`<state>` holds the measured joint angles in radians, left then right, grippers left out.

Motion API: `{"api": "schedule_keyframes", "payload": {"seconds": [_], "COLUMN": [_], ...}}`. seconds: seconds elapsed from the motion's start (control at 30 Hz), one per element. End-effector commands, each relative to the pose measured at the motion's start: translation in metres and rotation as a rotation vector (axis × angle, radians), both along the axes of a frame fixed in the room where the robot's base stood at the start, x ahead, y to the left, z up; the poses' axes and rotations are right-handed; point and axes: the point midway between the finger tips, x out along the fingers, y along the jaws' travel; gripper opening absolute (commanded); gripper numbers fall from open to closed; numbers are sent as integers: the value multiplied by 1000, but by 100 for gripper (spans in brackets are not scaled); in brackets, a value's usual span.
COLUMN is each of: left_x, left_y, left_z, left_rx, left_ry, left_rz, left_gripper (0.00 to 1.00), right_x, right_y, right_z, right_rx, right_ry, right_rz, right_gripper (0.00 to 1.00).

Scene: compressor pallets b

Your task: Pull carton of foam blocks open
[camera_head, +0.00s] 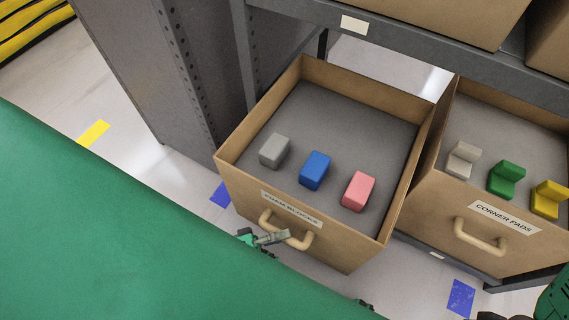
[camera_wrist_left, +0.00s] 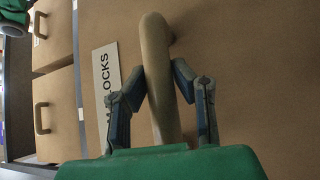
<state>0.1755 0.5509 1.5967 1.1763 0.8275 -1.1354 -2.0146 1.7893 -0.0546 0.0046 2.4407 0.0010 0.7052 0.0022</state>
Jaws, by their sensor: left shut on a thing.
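The carton of foam blocks (camera_head: 339,258) stands pulled out from the shelf, with its open top showing a grey, a blue and a pink block inside. Its front carries a label (camera_head: 291,209) and a tan handle (camera_head: 303,243). My left gripper (camera_head: 285,236) is shut on that handle; in the left wrist view its two fingers (camera_wrist_left: 157,95) close on either side of the handle bar (camera_wrist_left: 158,70). My green left arm covers the lower left of the head view. A small part of my right arm shows at the lower right edge; its fingers cannot be made out.
The corner pads carton (camera_head: 520,246), with its own handle (camera_head: 481,238), sits close on the right. A grey shelf upright (camera_head: 180,75) stands to the left. A shelf beam (camera_head: 400,45) with more cartons runs above. Pale floor (camera_head: 130,150) with tape marks lies in front.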

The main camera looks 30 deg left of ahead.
Motion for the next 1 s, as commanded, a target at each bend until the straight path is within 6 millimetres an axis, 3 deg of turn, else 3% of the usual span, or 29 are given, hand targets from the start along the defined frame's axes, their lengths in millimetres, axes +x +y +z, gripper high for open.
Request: {"api": "schedule_keyframes", "payload": {"seconds": [0.07, 0.1, 0.17, 0.57, 0.83, 0.87, 0.97, 1.0], "left_x": [1, 1, 1, 0, 1, 1, 3, 4], "left_y": [9, 9, 9, 3, 5, 6, 8, 9], "left_z": [-4, -4, -4, 2, 38, 44, 63, 71], "left_rx": [14, 14, 15, 10, 4, 3, 3, 5], "left_ry": [4, 4, 4, 3, 0, -2, -11, -15], "left_rz": [9, 9, 9, 2, 4, 4, 9, 10], "left_gripper": [0, 24, 42, 42, 42, 45, 73, 77], "right_x": [0, 0, 0, -1, -1, -1, -1, -2], "right_y": [0, 0, 0, 0, 0, 0, 0, 0], "right_z": [0, 0, 0, 0, 0, 1, 1, 2], "right_rx": [0, 0, 0, 1, 0, 0, 0, 0], "right_ry": [0, 0, 0, -1, -1, -2, -2, -3], "right_rz": [0, 0, 0, 0, 0, 0, 0, 0], "right_gripper": [0, 0, 0, 0, 0, 0, 0, 0]}}
